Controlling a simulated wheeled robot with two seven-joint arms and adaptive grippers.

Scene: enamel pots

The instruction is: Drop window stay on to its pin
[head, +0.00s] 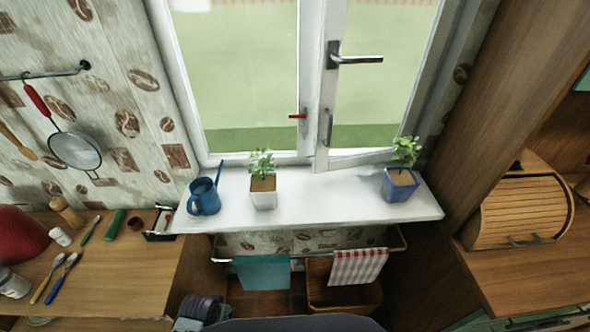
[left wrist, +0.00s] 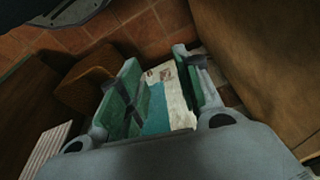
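The window's right sash (head: 322,90) stands slightly ajar, with a dark lever handle (head: 355,59) near its upper left. A short dark metal bar, possibly the window stay (head: 329,127), hangs upright on the sash's lower left. A small red-tipped piece (head: 298,116) sticks out beside the middle frame; I cannot tell whether it belongs to the stay. I cannot make out the pin. My left gripper (left wrist: 158,75) is open and empty in the left wrist view, low below the sill and well away from the window. My right gripper is out of view.
The white sill (head: 320,205) bears a blue watering can (head: 204,197), a plant in a white pot (head: 263,190) and a plant in a blue pot (head: 399,183). Below hang a teal towel (head: 262,272) and a checked towel (head: 357,266). The mid-sill is clear.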

